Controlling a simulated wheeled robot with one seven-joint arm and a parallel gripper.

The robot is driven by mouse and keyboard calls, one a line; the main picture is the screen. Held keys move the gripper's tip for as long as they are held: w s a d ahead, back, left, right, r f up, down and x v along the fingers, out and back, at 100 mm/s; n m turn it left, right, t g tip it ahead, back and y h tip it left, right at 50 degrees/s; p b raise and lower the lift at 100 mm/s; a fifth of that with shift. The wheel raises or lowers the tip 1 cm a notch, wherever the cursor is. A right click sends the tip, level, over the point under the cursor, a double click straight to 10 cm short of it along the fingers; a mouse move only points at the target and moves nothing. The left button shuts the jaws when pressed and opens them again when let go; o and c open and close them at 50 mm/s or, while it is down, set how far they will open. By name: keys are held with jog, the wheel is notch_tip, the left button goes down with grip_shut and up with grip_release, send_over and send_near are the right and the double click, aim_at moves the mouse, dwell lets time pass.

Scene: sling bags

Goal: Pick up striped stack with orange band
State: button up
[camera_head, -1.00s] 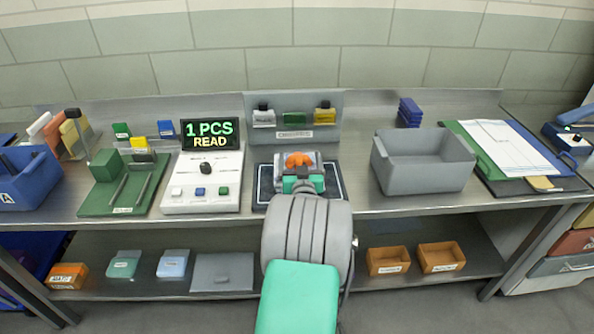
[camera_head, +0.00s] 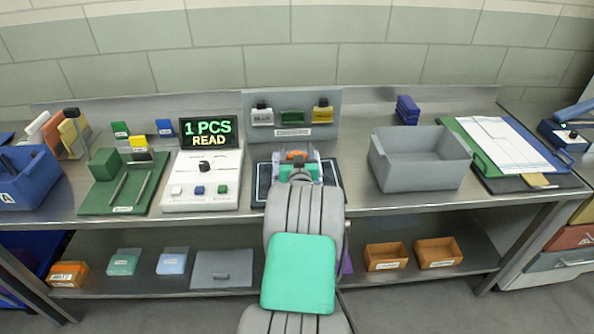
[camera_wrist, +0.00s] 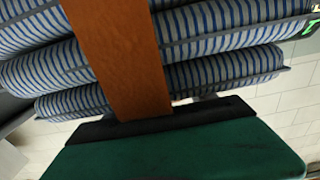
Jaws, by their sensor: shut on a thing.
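The striped stack (camera_wrist: 210,45) fills the upper part of the wrist view. It is several blue-and-white striped cushion-like layers, with an orange band (camera_wrist: 120,60) wrapped across them. In the head view the orange band (camera_head: 296,155) shows just beyond my gripper (camera_head: 300,172), above the dark mat (camera_head: 262,190). My gripper is shut on the striped stack. In the wrist view a green finger part with a dark edge lies against the band's lower end. My arm hides much of the stack in the head view, and I cannot tell whether it is clear of the mat.
A white panel with buttons (camera_head: 202,205) stands left of the mat, under a display (camera_head: 209,132) reading "1 PCS READ". An empty grey bin (camera_head: 420,182) stands to the right. A backboard with tagged clips (camera_head: 292,132) rises behind. Bench space between mat and bin is clear.

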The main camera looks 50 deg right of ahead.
grip_shut()
dwell(0.3)
jog(key=shift+r, duration=0.1)
